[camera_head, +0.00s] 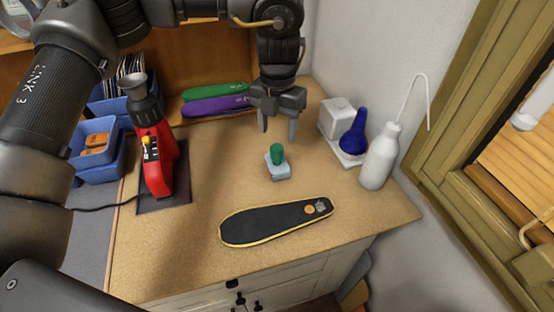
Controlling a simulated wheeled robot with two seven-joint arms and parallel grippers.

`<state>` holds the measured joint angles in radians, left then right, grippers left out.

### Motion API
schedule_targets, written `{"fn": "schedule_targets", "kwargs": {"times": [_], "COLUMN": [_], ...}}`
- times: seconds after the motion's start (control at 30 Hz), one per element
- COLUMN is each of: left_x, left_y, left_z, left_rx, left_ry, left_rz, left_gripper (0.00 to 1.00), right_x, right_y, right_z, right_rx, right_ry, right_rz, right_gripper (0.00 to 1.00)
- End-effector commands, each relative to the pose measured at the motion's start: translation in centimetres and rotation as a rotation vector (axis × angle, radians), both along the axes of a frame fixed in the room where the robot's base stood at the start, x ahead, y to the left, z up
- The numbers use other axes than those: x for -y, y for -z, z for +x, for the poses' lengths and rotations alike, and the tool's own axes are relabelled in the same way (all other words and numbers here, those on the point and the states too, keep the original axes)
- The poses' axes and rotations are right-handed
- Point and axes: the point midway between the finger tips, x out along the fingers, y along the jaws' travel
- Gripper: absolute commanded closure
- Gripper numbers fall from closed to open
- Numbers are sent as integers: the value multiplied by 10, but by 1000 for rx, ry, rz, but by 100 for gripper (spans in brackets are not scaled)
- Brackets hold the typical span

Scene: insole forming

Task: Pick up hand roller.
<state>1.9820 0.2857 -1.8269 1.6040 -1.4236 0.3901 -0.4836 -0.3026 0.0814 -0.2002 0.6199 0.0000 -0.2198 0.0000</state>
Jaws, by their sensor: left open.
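A small tool with a green knob on a pale grey-blue block (278,168) stands upright on the cork-coloured worktop; it seems to be the hand roller, though no roller wheel can be made out. My left gripper (278,128) points down above and slightly behind it. Its two fingers are apart with nothing between them, and it does not appear to touch the tool. My right gripper is not in view.
A black insole with a yellow edge (270,222) lies in front on the worktop (215,180). A red heat tool (157,160) stands left. Green and purple insoles (215,105) lie behind.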

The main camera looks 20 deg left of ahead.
Motion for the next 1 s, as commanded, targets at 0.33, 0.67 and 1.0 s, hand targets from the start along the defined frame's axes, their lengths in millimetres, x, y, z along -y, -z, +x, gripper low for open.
{"fn": "schedule_targets", "kwargs": {"times": [0.33, 0.67, 1.0], "left_x": [0, -1, -1], "left_y": [19, 62, 70], "left_z": [0, -1, -1], "left_rx": [0, -2, 1], "left_ry": [0, -1, 0], "left_rz": [1, 1, 1], "left_gripper": [44, 44, 45], "right_x": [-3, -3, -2], "right_y": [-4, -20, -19], "right_z": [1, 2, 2], "right_rx": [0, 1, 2], "right_ry": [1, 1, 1], "right_rz": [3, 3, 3], "right_gripper": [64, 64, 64]}}
